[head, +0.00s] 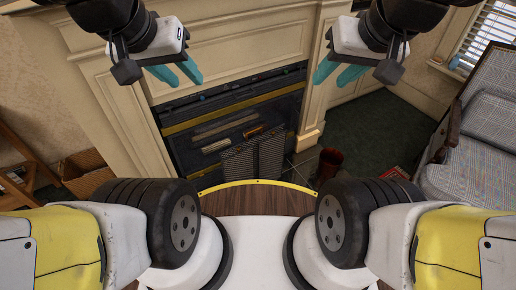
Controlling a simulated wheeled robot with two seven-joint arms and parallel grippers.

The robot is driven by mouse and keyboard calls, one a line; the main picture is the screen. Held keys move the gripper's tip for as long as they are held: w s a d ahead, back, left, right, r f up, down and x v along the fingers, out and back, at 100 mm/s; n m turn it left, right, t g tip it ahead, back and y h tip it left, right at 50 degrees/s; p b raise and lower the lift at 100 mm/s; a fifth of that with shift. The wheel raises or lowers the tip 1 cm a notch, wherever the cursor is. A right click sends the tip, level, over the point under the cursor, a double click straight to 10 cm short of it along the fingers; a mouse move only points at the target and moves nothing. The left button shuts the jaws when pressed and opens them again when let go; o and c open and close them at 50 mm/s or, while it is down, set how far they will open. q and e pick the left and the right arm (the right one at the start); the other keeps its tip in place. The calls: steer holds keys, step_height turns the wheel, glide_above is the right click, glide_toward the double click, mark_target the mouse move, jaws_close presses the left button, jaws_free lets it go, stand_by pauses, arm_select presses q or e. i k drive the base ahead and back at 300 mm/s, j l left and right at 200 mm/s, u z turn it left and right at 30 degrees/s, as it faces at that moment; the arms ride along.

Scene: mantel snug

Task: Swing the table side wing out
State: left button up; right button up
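My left gripper (183,80) is at the upper left of the head view, in front of the pale mantel. Its two teal fingers are apart with nothing between them. My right gripper (331,82) is at the upper right, also with its teal fingers apart and empty. Both grippers hang in the air and touch nothing that I can see. I cannot make out a table or its side wing in this view.
A dark red bucket (329,163) stands right of the hearth. A plaid armchair (480,140) is at right. A cardboard box (86,173) and wooden frame (24,160) are at left.

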mark_target(240, 166)
steer(key=i+l+u, duration=0.2)
steer(key=l+u, duration=0.15)
steer(key=l, duration=0.4)
steer(key=i+l+u, duration=0.1)
steer(key=l+u, duration=0.25)
steer(key=l, duration=0.45)
steer(key=l+u, duration=0.35)
steer(key=l, duration=0.45)
